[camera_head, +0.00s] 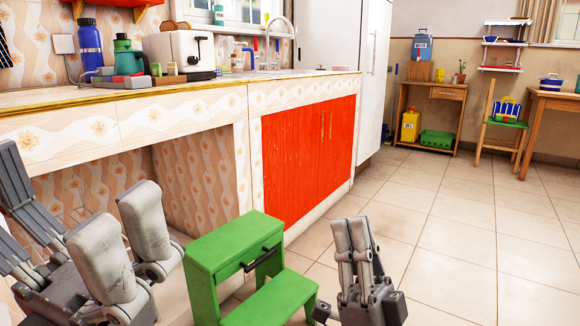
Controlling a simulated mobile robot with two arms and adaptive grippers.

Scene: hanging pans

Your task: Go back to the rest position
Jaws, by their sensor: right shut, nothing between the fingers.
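My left gripper (72,235) is large and close at the lower left. Its pale padded fingers stand upright, with a wide gap between them and the dark ribbed finger at the left edge. It is open, and I see nothing between the fingers. My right gripper (352,252) points up at the bottom, right of centre. Its grey fingers are together, so it is shut and empty. It stands just right of a green step stool (228,250), in front of the tiled floor. No pan shows in this view.
A tiled counter (180,110) with a red cabinet (300,142) runs along the left and holds a toaster (180,55) and a blue bottle (90,45). A wooden desk (432,92) and a chair (500,123) stand at the back right. The tiled floor (470,230) is clear on the right.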

